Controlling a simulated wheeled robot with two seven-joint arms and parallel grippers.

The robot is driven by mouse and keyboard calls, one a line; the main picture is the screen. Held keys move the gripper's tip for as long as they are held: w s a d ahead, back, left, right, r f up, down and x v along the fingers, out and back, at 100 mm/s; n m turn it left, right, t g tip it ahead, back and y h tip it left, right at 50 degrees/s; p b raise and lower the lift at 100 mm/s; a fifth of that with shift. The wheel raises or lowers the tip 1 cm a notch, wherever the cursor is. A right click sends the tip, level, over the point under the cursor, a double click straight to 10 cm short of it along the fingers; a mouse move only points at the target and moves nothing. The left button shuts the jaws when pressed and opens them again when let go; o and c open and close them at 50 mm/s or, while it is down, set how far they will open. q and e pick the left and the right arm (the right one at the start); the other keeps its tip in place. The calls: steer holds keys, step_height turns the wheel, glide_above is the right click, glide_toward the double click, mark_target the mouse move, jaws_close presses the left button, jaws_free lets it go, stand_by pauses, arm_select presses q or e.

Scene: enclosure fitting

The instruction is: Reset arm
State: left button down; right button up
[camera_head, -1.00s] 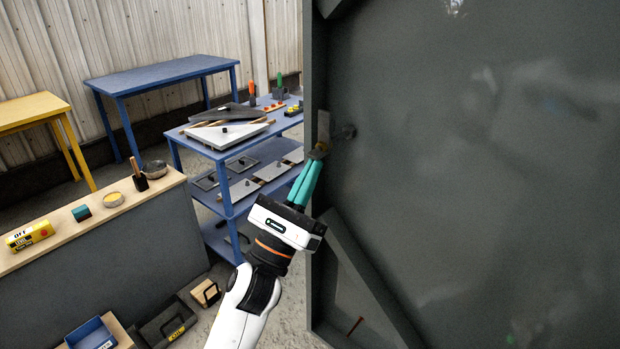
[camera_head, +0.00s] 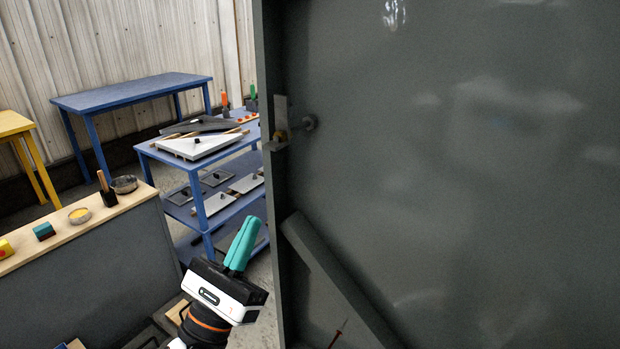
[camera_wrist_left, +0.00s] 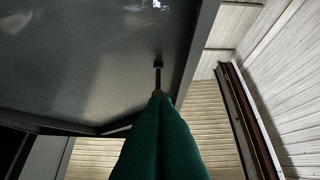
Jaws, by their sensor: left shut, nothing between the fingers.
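My left gripper (camera_head: 243,243) is in the head view at the lower middle, its teal fingers together and empty. It is below and left of the latch (camera_head: 281,138) on the edge of the large grey panel (camera_head: 450,170), apart from it. In the left wrist view the teal fingers (camera_wrist_left: 160,125) rise from the bottom, shut, and overlap a dark pin (camera_wrist_left: 157,75) on the panel's face in the picture. My right gripper is in neither view.
A blue shelf table (camera_head: 160,150) with plates stands behind the gripper. A wooden-topped counter (camera_head: 130,205) with small items is at the left. A blue table (camera_head: 130,92) and a yellow table (camera_head: 12,124) stand farther back. The grey panel fills the right side.

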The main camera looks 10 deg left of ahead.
arm_select(q)
steer(key=a+f+n+g+y, duration=0.3)
steer(key=f+n+g+y, duration=0.25)
steer(key=f+n, duration=0.6)
steer(key=a+f+n+g+y, duration=0.3)
steer(key=f+n+g+y, duration=0.45)
steer(key=n, duration=0.75)
steer(key=s+d+f+n+g+h, duration=0.2)
steer(key=s+f+n+g, duration=0.2)
steer(key=s+f+n, duration=0.35)
steer(key=s+d+f+n+g+h, duration=0.2)
steer(key=s+f+n+g, duration=0.25)
steer(key=s+f, duration=0.5)
step_height(320, 180, down, 26)
steer(key=s+g, duration=0.2)
steer(key=s+a+f+m, duration=0.1)
steer(key=s+a+f, duration=0.2)
steer(key=s+f, duration=1.2)
steer(key=shift+s+g, duration=0.35)
steer(key=shift+s, duration=0.3)
